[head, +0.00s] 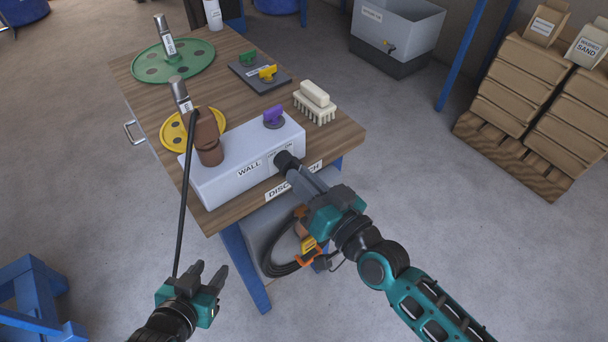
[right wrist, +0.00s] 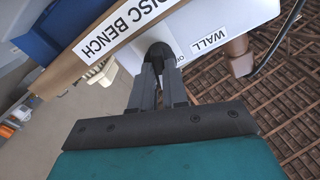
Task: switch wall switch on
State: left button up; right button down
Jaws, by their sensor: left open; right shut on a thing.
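The wall switch is a white box (head: 235,170) labelled WALL on the front edge of the wooden bench. It also shows in the right wrist view (right wrist: 225,22). A dark knob (head: 286,161) sticks out of its front face; in the right wrist view the knob (right wrist: 158,52) sits between my fingertips. My right gripper (head: 294,171) is shut on the knob, and its fingers partly hide the small label behind it. My left gripper (head: 204,277) is open and empty, low in front of the bench, apart from the box.
A brown plug (head: 209,142) with a black cable (head: 185,205) stands on the box, beside a purple knob (head: 274,116). A brush (head: 315,102), yellow disc (head: 180,138) and green disc (head: 172,61) lie on the bench (head: 341,133). A blue trestle (head: 35,305) stands lower left.

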jog(key=shift+r+m, duration=0.1)
jog(key=shift+m, duration=2.2)
jog(key=shift+p, duration=0.3)
jog(key=c, duration=1.1)
grip_release()
jog(key=shift+c, duration=0.2)
jog(key=v, duration=1.3)
jog(key=shift+b, duration=0.3)
